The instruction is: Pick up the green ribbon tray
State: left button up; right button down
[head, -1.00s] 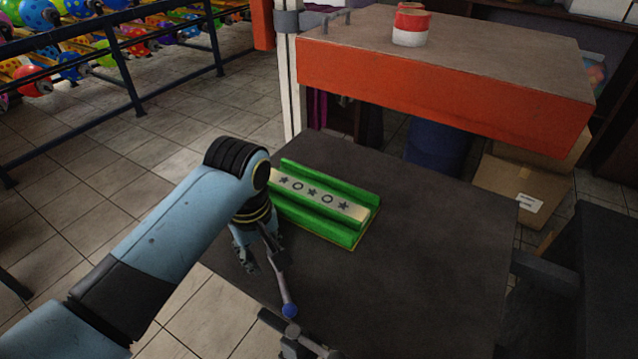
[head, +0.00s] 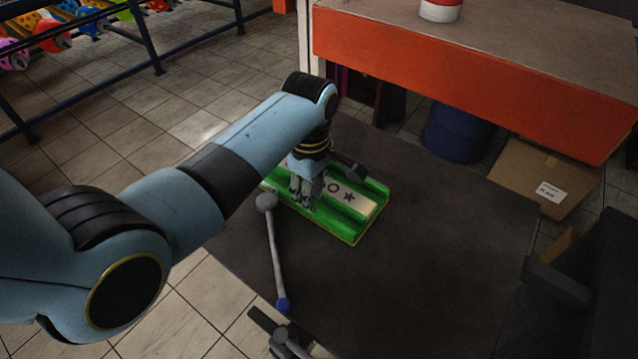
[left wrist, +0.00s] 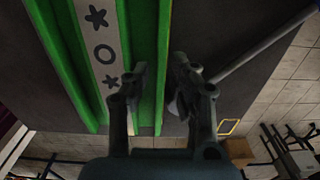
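The green ribbon tray (head: 361,205) lies on the dark table, with green rails and a pale strip bearing dark stars and rings. My left gripper (head: 306,205) points down over the tray's near left part and hides some of it. In the left wrist view the tray (left wrist: 153,50) runs up the picture. There my left gripper (left wrist: 159,65) has its two fingers apart, one on each side of the rightmost green rail as seen from above. Contact cannot be told. My right gripper is not in view.
A grey rod (head: 273,255) with a blue end lies close to the tray's left, near my left gripper. An orange-edged raised counter (head: 470,85) stands behind the table (head: 420,270). A cardboard box (head: 540,178) is at the right. The table right of the tray is bare.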

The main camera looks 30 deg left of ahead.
pick_arm(q)
notch_tip(320, 180, down, 4)
jog(key=shift+r, duration=0.15)
jog(key=shift+s, duration=0.1)
grip_shut()
